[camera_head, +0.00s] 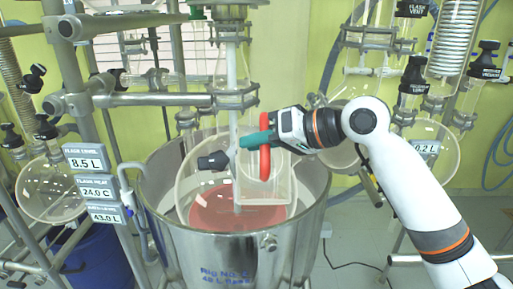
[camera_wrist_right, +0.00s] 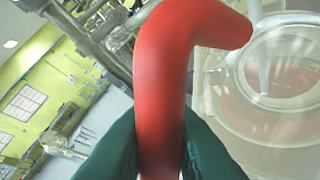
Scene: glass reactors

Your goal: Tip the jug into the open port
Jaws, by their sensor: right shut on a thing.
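The jug (camera_head: 280,188) is a clear, see-through vessel with a red handle (camera_head: 265,160). My right gripper (camera_head: 262,140) is shut on the handle, its green fingers on either side of it. In the right wrist view the red handle (camera_wrist_right: 170,60) stands between the green fingers of the gripper (camera_wrist_right: 158,150). The jug hangs in front of the glass reactor (camera_head: 185,185), which has reddish liquid (camera_head: 215,210) low inside. The jug looks near upright; its exact tilt and contents are hard to tell. I cannot make out the open port clearly. My left gripper is not in view.
A steel jacket pot (camera_head: 235,258) surrounds the reactor. A stirrer shaft (camera_head: 232,95), metal clamps and a black-knobbed valve (camera_head: 213,160) stand close left of the jug. Label plates (camera_head: 87,157) are at left. Another glass flask (camera_head: 435,150) is at right.

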